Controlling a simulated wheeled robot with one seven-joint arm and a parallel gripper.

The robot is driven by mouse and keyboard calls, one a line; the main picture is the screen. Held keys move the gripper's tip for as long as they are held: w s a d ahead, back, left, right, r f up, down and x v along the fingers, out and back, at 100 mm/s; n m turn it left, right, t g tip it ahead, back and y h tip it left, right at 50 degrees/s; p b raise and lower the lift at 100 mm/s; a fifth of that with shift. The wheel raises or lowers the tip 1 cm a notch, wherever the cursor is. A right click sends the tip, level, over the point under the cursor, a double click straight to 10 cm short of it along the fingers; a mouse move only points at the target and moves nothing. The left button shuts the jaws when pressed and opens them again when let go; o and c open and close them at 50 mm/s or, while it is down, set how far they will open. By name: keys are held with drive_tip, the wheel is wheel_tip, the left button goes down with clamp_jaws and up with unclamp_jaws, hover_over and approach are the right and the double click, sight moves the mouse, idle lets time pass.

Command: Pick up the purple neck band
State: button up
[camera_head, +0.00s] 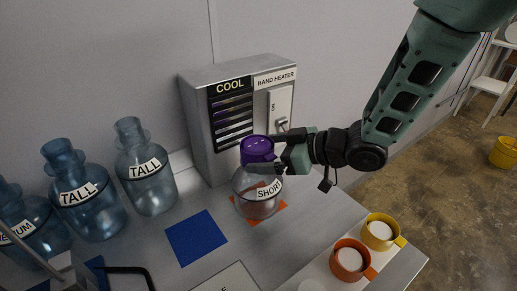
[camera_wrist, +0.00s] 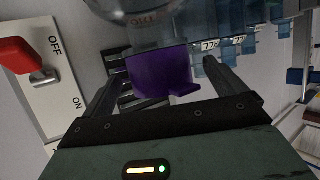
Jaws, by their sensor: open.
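The purple neck band (camera_head: 257,148) sits around the neck of the clear jug labelled SHORT (camera_head: 257,205), which stands upright on an orange square. My gripper (camera_head: 262,154) is at the band from the right, open, with its fingers on either side of it. In the wrist view, the purple band (camera_wrist: 160,76) with a small tab lies between the two open fingers (camera_wrist: 165,85). The jug's body (camera_wrist: 140,12) shows at the top of that view. I cannot tell whether the fingers touch the band.
The COOL / BAND HEATER box (camera_head: 238,115) stands close behind the jug, its red-handled switch in the wrist view (camera_wrist: 28,57). Jugs labelled TALL (camera_head: 85,200) stand left. A blue square (camera_head: 196,237) is bare. Orange (camera_head: 345,262) and yellow (camera_head: 376,236) mugs stand front right.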

drive_tip(key=shift+x, duration=1.1)
drive_tip(key=c, duration=1)
drive_tip(key=shift+r, duration=0.2)
drive_tip(key=shift+c, duration=0.2)
